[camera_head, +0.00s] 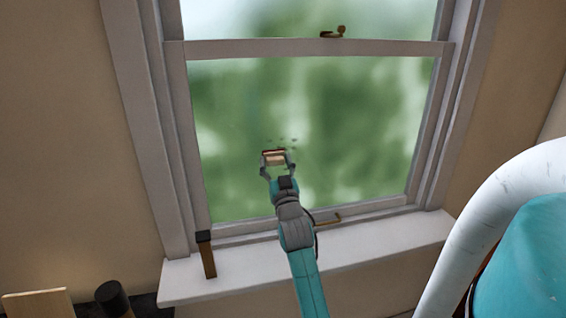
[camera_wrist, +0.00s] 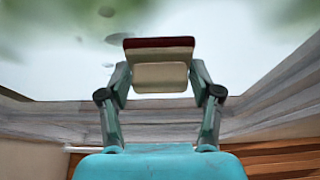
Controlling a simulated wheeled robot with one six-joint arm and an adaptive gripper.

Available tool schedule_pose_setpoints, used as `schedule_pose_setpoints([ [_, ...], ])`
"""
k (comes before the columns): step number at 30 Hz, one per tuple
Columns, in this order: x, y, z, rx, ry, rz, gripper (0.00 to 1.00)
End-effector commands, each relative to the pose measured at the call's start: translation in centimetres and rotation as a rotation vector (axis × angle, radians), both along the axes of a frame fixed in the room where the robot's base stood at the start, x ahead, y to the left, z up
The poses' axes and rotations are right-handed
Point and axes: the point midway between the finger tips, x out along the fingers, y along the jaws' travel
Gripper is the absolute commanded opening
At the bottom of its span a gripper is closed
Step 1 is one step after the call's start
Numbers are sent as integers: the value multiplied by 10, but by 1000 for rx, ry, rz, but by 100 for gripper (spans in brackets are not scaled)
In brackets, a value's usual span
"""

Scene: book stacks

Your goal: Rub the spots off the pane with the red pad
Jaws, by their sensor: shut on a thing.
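The window pane (camera_head: 235,110) fills the lower sash in the head view. A small cluster of dark spots (camera_head: 294,141) shows on it near its middle, just above and right of the pad. In the wrist view, spots (camera_wrist: 113,39) lie beyond the pad's upper left. My gripper (camera_head: 275,164) is shut on the pad's pale block. The red pad (camera_wrist: 158,42) is a dark red layer on the block's far side, facing the pane. Whether the pad touches the glass I cannot tell. The pad may hide part of the glass behind it.
A white sill (camera_head: 375,240) runs below the window. A dark-headed tool with a wooden handle (camera_head: 207,256) leans at its left end. A brass handle (camera_head: 325,219) sits on the lower rail and a latch (camera_head: 334,33) on the upper rail. A pale curved pipe (camera_head: 490,210) stands at right.

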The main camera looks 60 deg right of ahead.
Motion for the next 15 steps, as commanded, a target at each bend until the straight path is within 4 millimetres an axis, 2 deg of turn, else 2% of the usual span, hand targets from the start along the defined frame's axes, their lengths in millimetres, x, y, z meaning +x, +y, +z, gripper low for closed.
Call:
schedule_pose_setpoints([
  [8,8,7,0,1,-1,0,31],
  [15,8,7,12,-3,-3,-1,31],
])
